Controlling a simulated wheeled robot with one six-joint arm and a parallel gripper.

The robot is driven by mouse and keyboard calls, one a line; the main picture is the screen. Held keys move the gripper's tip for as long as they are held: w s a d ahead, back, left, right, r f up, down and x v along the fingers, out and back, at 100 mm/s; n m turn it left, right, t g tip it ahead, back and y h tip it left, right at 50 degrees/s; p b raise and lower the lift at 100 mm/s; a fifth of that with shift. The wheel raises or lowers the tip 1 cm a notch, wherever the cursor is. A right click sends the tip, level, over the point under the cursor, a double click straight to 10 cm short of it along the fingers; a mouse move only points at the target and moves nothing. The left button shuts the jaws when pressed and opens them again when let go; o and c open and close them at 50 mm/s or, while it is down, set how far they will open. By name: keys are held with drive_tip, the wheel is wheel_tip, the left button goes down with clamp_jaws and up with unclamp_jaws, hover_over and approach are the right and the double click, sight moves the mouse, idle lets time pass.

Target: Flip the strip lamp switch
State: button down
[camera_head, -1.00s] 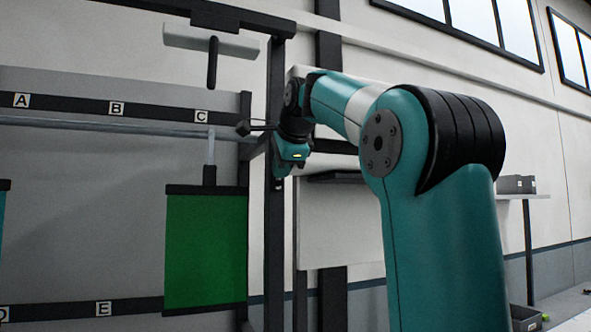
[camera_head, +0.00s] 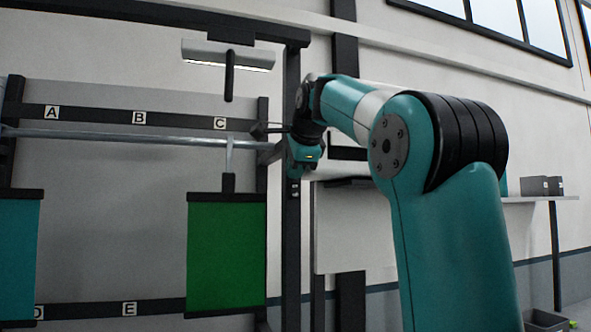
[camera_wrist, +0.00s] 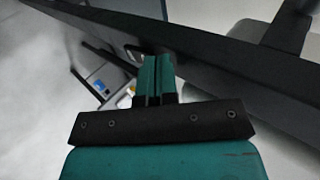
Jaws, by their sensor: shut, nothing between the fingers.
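The strip lamp (camera_head: 228,52) hangs at the top left, with a bright strip along its underside. A dark upright post (camera_head: 292,235) stands to its right. A small dark box with pale marks (camera_head: 294,188), which looks like the switch, sits on this post. My gripper (camera_head: 296,174) points down just above the box; I cannot tell whether they touch. In the wrist view its teal fingers (camera_wrist: 153,66) are together and empty, next to a long dark beam. No switch shows clearly in that view.
A green sheet (camera_head: 226,252) hangs left of the post, and a teal sheet (camera_head: 18,255) hangs further left. A metal rail (camera_head: 130,138) runs below the lettered bar (camera_head: 85,115). A shelf with grey boxes (camera_head: 540,186) is at the right.

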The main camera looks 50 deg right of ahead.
drive_tip(key=p+v, duration=0.3)
drive_tip(key=v, duration=1)
drive_tip(key=shift+w+r+p, duration=0.3)
drive_tip(key=shift+w+r, duration=0.05)
drive_tip(key=shift+d, duration=0.2)
drive_tip(key=w+a+f+n+g+y+b, duration=0.1)
drive_tip(key=a+f+n+y+b, duration=0.15)
drive_tip(key=a+f+n, duration=0.65)
drive_tip(key=w+a+f+n+g+y+b, duration=0.1)
drive_tip(key=a+f+n+y+b, duration=0.3)
drive_tip(key=f, duration=0.8)
drive_tip(key=w+a+f+n+g+b, duration=0.1)
drive_tip(key=a+f+n, duration=0.4)
drive_tip(key=a+f, duration=0.45)
drive_tip(key=s+a+f+n+g+y+b, duration=0.1)
drive_tip(key=s+a+f+n, duration=0.2)
drive_tip(key=f, duration=0.5)
drive_tip(key=s+a+f+n+g+y+b, duration=0.1)
drive_tip(key=s+a+f+n+g+b, duration=0.1)
drive_tip(key=s+a+f+n, duration=0.2)
drive_tip(key=s+a+f+n+g+y+b, duration=0.1)
drive_tip(key=s+a+f+n, duration=0.3)
drive_tip(key=s+f, duration=0.6)
wheel_tip(320, 180, down, 2)
drive_tip(key=shift+s+a+f+n+g+b, duration=0.15)
drive_tip(key=shift+a+n+g+b, duration=0.1)
drive_tip(key=shift+n+g+b, duration=0.75)
